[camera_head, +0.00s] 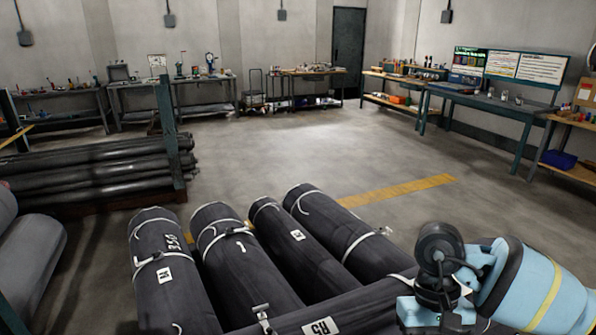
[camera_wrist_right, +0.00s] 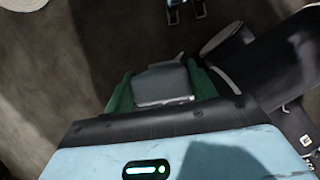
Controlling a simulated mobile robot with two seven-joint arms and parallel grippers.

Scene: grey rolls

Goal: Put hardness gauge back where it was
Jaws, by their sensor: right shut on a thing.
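My right gripper (camera_wrist_right: 162,88) is shut on a small dark grey, boxy thing, likely the hardness gauge (camera_wrist_right: 162,82). Green fingers flank it in the right wrist view, and its lower part is hidden by the gripper body. In the head view my right arm comes in from the lower right, with the wrist above the near rolls; the held thing cannot be made out there. My left gripper is not seen in the head view.
Several dark strapped rolls (camera_head: 240,265) lie side by side in front of me, with another labelled R5 (camera_head: 325,322) across their near ends. A rack of long rolls (camera_head: 95,170) stands left. Workbenches (camera_head: 495,103) line the far walls. The middle floor (camera_head: 290,145) is clear.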

